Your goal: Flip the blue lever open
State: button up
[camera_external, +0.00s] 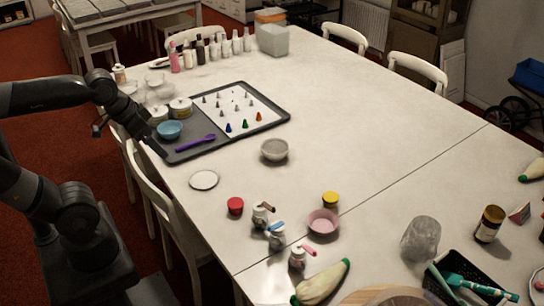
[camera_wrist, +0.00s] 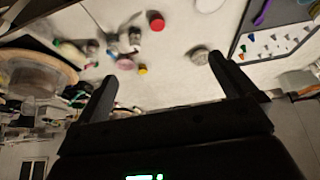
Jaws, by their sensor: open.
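The blue lever (camera_external: 275,227) sits on top of a small pale jar (camera_external: 277,240) on the white table, in the front middle of the external view. A similar jar with a brown-red lever (camera_external: 268,206) stands behind it, and one with a pink lever (camera_external: 308,250) stands in front. In the wrist view the jars are small and blurred, and I cannot tell the blue lever's angle. My gripper (camera_wrist: 162,67) is open and empty, its two fingers spread above the table. In the external view my gripper (camera_external: 154,146) is dark, near the tray's left edge, well away from the blue lever.
A red-lidded tub (camera_external: 235,206), a yellow-lidded tub (camera_external: 330,199) and a pink bowl (camera_external: 323,222) stand near the jars. A dark tray (camera_external: 185,155) holds a purple spatula (camera_external: 196,144) and piping tips. A piping bag (camera_external: 322,284) lies at the front. The table's middle is mostly clear.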

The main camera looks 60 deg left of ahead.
jog(key=shift+s+a+f, duration=0.25)
jog(key=shift+s+f, duration=0.15)
jog(key=shift+s, duration=0.2)
